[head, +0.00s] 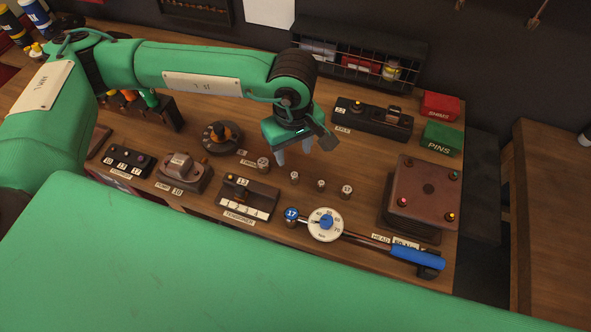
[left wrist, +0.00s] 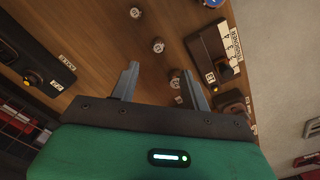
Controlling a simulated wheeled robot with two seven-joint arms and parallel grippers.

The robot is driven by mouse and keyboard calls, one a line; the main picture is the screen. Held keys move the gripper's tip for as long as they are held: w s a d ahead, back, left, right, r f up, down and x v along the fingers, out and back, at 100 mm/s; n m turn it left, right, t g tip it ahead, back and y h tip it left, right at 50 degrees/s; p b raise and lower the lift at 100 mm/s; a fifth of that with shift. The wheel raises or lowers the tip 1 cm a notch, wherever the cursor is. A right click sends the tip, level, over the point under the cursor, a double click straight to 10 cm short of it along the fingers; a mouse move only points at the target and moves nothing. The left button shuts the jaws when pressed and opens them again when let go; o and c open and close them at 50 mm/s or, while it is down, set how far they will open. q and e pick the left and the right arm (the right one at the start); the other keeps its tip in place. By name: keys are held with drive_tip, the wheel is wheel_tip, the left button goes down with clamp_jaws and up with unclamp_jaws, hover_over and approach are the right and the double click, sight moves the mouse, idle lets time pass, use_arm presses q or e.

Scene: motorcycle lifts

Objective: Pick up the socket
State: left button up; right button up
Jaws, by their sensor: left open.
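Several small silver sockets stand in a loose row on the wooden bench: one at the left by a small label (head: 263,164), then a second socket (head: 294,177), a third (head: 321,185) and a fourth (head: 346,191). My left gripper (head: 294,154) is open and empty, above the bench just behind the row. Which socket is meant I cannot tell. My right gripper is not in view.
A torque wrench with a round dial (head: 325,225) and blue handle lies in front of the sockets. A brown block (head: 423,190), a red box (head: 440,105) and a green PINS box (head: 441,139) are at right.

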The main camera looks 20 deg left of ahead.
use_arm(q)
drive_tip(key=p, duration=0.1)
hover_over(295, 175)
wheel_tip(295, 175, down, 4)
drive_tip(key=shift+s+a+f, duration=0.1)
drive_tip(key=shift+f, duration=0.25)
drive_tip(key=shift+f+p, duration=0.8)
drive_tip(key=shift+p, duration=0.25)
wheel_tip(295, 175, down, 3)
drive_tip(key=shift+f+p, duration=0.1)
drive_tip(key=shift+p, duration=0.6)
drive_tip(key=shift+f, duration=0.2)
clamp_jaws()
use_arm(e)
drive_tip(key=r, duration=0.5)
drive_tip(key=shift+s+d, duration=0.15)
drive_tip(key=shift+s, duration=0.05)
